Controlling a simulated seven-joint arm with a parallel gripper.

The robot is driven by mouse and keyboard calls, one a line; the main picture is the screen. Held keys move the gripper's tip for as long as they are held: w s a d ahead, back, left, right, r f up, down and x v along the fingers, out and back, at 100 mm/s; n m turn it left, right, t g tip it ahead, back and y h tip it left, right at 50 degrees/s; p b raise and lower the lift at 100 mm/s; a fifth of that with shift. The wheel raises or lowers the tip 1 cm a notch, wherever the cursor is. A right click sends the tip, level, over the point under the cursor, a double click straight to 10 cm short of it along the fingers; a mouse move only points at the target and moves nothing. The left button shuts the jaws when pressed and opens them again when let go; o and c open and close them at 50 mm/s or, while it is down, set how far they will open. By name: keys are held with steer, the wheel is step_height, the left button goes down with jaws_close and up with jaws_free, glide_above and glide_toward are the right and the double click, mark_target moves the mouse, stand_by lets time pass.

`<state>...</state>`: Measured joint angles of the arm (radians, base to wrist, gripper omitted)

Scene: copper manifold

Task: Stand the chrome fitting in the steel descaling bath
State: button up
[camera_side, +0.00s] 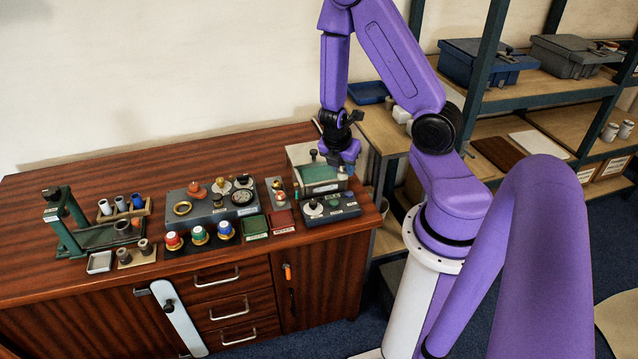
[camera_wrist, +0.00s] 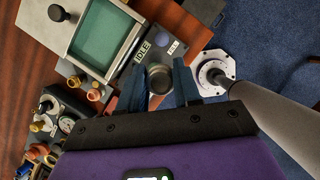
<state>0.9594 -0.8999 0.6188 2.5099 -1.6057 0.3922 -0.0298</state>
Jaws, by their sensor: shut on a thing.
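My gripper (camera_side: 343,158) is over the right part of the bench, above the bath's right side in the side view. In the wrist view its two fingers (camera_wrist: 159,88) are closed on a dark grey round piece, the chrome fitting (camera_wrist: 159,77), seen end-on. The lower end of the fitting is hidden there, and the side view does not show it clearly. The steel descaling bath (camera_side: 322,189) is a grey box with a green inside. In the wrist view the bath (camera_wrist: 125,51) lies up and left of the fingers, apart from the fitting.
A control box (camera_side: 345,212) with a display reading IDLE (camera_wrist: 143,48) adjoins the bath. A black knob (camera_wrist: 57,13) rises beside the bath's far edge. A gauge panel (camera_side: 213,207), small green and red trays, and coloured-top pieces crowd the left. Bare wood lies behind them.

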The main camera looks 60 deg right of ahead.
steer(key=w+d+f, duration=0.1)
steer(key=w, duration=0.1)
steer(key=w+d+f, duration=0.1)
steer(key=w+d, duration=0.1)
steer(key=w+d+f, duration=0.1)
steer(key=w, duration=0.1)
steer(key=shift+w+d+f, duration=0.25)
steer(key=shift+w+f, duration=0.05)
steer(key=w+d+f, duration=0.2)
steer(key=f, duration=0.1)
steer(key=w+f, duration=0.2)
steer(key=shift+w+d+f, duration=0.1)
steer(key=shift+d+f, duration=0.15)
steer(key=shift+d, duration=0.15)
steer(key=shift+w+d+f, duration=0.1)
steer(key=shift+w+f, duration=0.05)
steer(key=shift+f, duration=0.05)
steer(key=shift+w+d+f, duration=0.1)
steer(key=shift+f, duration=1.55)
steer(key=shift+f, duration=0.15)
steer(key=o, duration=0.8)
